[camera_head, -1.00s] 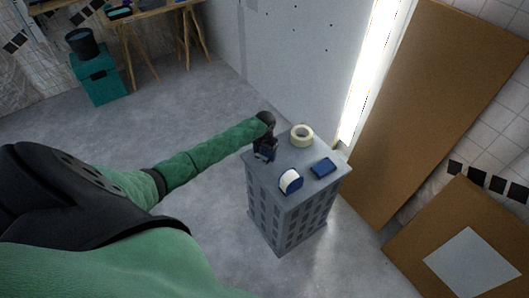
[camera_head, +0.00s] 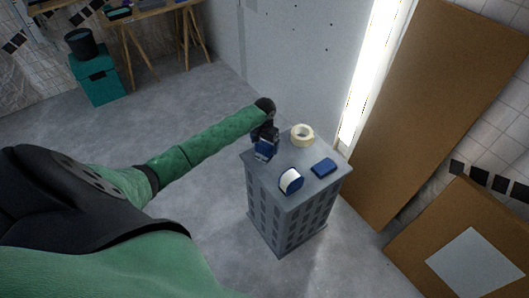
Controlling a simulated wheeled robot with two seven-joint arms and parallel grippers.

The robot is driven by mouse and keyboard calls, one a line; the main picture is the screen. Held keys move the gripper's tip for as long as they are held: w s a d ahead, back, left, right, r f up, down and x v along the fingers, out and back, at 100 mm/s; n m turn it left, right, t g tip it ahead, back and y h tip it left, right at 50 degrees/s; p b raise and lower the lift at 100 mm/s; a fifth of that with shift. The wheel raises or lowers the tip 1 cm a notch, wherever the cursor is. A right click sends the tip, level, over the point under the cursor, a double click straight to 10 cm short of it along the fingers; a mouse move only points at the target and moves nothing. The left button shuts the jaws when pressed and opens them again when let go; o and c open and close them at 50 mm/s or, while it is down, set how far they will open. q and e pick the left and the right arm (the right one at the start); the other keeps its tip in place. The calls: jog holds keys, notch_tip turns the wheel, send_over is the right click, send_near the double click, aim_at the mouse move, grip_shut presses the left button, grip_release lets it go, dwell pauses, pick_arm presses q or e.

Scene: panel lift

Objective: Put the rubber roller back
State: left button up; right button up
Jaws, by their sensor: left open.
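My left gripper (camera_head: 265,136) is open over the left back part of the grey crate stack's top. A small dark-blue thing (camera_head: 264,152) is just below its fingers, at the left edge of the top. It may be the rubber roller, but it is too small and partly hidden to be sure. I cannot tell whether the fingers touch it. A white roll in a blue holder (camera_head: 291,180) is at the front of the same top. My right gripper is not in view.
The grey crate stack (camera_head: 287,218) also bears a cream tape roll (camera_head: 302,135) and a flat blue block (camera_head: 323,167). A pale wall panel (camera_head: 300,60) and large brown boards (camera_head: 430,110) stand behind. Open floor (camera_head: 200,120) lies to the left.

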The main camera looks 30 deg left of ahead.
pick_arm(q)
jog(key=shift+r+b, duration=0.7)
jog(key=shift+r, duration=2.45)
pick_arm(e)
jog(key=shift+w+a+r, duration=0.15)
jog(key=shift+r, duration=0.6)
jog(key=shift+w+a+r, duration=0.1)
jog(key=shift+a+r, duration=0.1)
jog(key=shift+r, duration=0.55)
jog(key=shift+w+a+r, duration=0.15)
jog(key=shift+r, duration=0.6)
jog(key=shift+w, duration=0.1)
